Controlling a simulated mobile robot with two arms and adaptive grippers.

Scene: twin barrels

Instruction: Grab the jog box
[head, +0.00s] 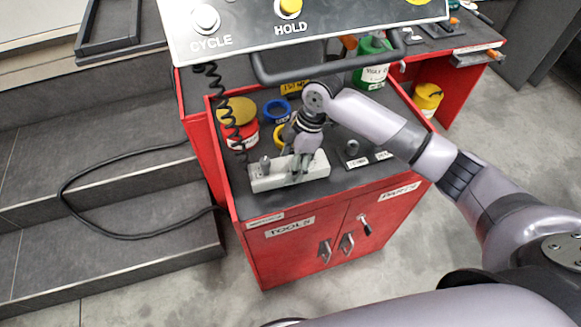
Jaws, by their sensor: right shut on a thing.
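The jog box appears to be the pale grey oblong box (262,183) lying on the dark top of the red tool cabinet, near its front left. A small grey knob stands up at its left end, and a black coiled cord (228,110) comes down close to that end. My right gripper (300,172) reaches down over the right half of the box and is shut on it. The fingers and wrist hide part of the box's top. The box appears to rest on the cabinet top. My left gripper is not in view.
The control panel (330,30) with CYCLE and HOLD buttons and a black bar handle overhangs the back of the cabinet (290,240). A red tin (242,135), blue ring (277,110) and green bottle (372,65) stand behind. Small labelled parts lie right of the gripper.

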